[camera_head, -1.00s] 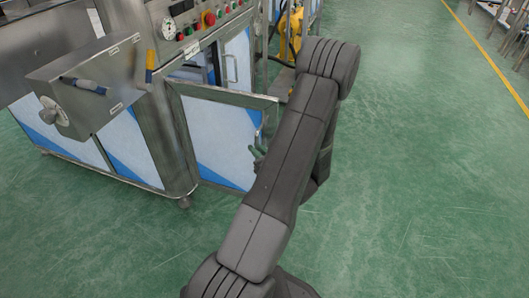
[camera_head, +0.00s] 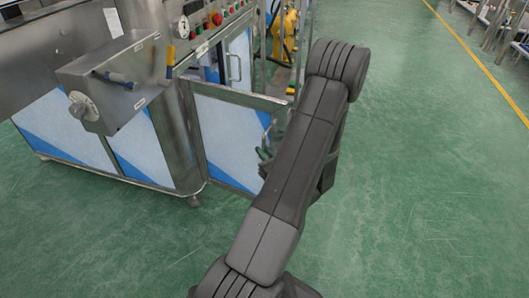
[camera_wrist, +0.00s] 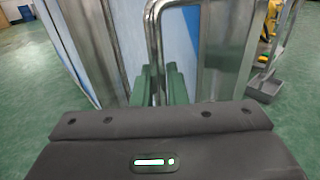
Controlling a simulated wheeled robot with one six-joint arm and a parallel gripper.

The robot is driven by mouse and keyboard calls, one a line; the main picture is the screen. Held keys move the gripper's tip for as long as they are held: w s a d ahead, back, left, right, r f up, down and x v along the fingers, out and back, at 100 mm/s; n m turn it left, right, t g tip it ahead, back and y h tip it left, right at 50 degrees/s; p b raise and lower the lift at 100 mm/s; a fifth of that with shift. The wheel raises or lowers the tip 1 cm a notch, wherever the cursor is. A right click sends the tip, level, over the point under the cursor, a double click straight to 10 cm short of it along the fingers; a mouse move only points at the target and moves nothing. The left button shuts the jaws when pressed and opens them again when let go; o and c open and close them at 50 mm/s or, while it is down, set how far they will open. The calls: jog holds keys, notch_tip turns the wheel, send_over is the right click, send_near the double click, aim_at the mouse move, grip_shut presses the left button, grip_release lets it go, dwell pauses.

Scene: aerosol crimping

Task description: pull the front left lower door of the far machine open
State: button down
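The front left lower door (camera_head: 228,135) of the machine (camera_head: 95,110) is a pale panel with blue in a steel frame. It stands ajar, swung out from its left side, with an opening visible behind its top edge. In the wrist view, its chrome bar handle (camera_wrist: 153,38) runs down between the green fingers of my gripper (camera_wrist: 159,88). The fingers are close on both sides of the bar and appear shut on it. In the head view, my gripper (camera_head: 266,155) is at the door's right part, partly hidden by my arm.
A grey control box (camera_head: 112,78) with a knob juts from the machine, left of the door. Another panel with a handle (camera_head: 234,66) shows behind the door. A yellow machine (camera_head: 285,38) stands farther back. Green floor is clear to the right and in front.

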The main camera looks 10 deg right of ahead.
jog(key=c, duration=1.5)
grip_release()
jog(key=shift+w+a, duration=0.1)
jog(key=shift+a, duration=0.05)
jog(key=shift+c, duration=0.2)
jog(key=p+v, duration=0.3)
jog(key=v, duration=1.1)
jog(key=shift+w, duration=0.15)
jog(key=b+x, duration=0.3)
jog(key=x, duration=1)
jog(key=shift+w+a, duration=0.1)
jog(key=shift+w, duration=0.15)
